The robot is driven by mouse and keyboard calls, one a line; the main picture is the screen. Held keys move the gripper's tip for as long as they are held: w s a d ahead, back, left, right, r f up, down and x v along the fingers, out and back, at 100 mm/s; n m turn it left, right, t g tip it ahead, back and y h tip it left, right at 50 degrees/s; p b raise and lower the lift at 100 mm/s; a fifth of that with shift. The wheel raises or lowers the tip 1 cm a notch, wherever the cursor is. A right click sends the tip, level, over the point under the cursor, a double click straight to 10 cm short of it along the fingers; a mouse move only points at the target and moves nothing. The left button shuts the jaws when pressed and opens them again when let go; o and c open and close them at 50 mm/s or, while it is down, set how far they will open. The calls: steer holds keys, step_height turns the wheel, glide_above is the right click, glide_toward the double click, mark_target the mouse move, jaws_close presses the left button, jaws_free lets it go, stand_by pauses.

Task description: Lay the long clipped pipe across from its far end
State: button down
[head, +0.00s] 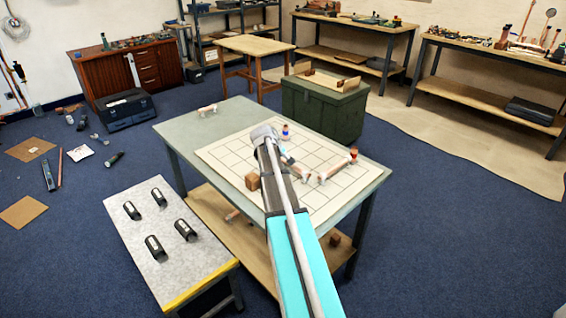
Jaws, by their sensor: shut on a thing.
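My gripper (294,166) is over the gridded white sheet (235,152) on the grey-green table (183,131), partly hidden behind my own arm. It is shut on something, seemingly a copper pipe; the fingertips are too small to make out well. A copper pipe (337,168) with pale fittings lies slantwise on the sheet just right of my gripper. I cannot tell whether it is the piece in the jaws or how long it is. A short pale pinkish piece (207,110) rests at the table's back left, apart from the sheet.
A wooden block (252,181) sits on the sheet left of my arm. A low bench (148,237) with several black holders is at front left. A green chest (325,108) stands close behind the table.

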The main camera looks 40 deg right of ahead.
steer(key=shift+f+b, duration=0.35)
steer(key=shift+f, duration=0.05)
stand_by(0.8)
steer(key=shift+c, duration=2.2)
jaws_free()
steer(key=shift+r, duration=0.2)
steer(key=shift+r+p, duration=4.35)
steer(key=shift+p, duration=0.2)
